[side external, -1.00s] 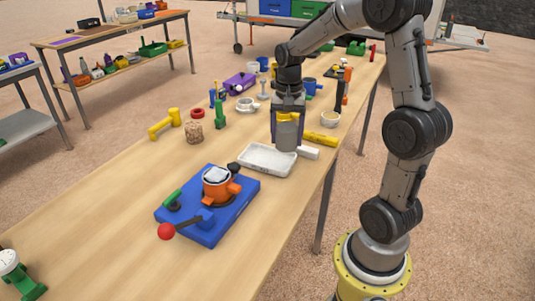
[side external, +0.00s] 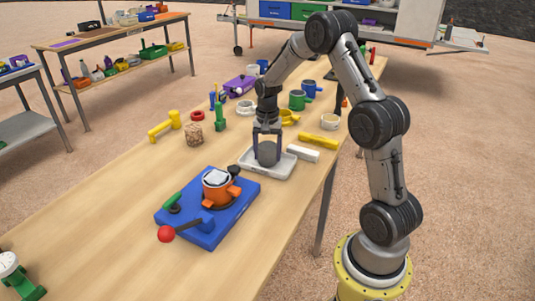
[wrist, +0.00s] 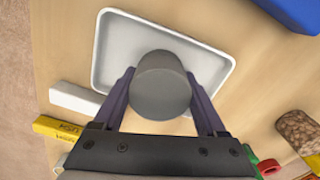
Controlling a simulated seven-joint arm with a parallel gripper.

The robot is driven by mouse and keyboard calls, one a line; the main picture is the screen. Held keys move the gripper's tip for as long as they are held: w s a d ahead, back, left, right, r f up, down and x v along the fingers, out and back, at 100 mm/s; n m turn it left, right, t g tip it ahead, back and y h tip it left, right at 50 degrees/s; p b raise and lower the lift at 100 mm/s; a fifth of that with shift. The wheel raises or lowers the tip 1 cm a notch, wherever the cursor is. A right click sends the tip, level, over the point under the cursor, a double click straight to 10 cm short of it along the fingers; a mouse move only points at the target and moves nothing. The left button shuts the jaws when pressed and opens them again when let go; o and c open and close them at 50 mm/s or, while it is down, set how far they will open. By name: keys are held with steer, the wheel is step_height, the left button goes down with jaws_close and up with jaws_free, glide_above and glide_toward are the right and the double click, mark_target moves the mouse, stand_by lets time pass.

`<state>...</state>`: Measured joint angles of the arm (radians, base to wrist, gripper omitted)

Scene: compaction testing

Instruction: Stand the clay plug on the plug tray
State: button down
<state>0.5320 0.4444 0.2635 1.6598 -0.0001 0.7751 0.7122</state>
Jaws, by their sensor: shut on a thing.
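The grey clay plug (side external: 268,154) is a short, upright cylinder between the fingers of my gripper (side external: 267,146). My gripper points down and is shut on the plug's sides. The white, shallow plug tray (side external: 257,168) lies on the table, and the plug is within its outline. The plug's base sits at or just above the tray floor; I cannot tell if they touch. In the wrist view the plug (wrist: 161,82) shows its round top between the two fingers, with the tray (wrist: 150,38) around and beyond it.
A white block (side external: 303,153) and a yellow bar (side external: 318,141) lie right of the tray. A blue base (side external: 222,229) with an orange mould (side external: 218,188) and red-knobbed lever stands in front. Mugs (side external: 297,99) stand behind my gripper. A speckled brown cylinder (side external: 193,133) stands left.

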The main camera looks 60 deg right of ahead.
steer(key=shift+f, duration=0.2)
jaws_free()
steer(key=shift+f, duration=0.1)
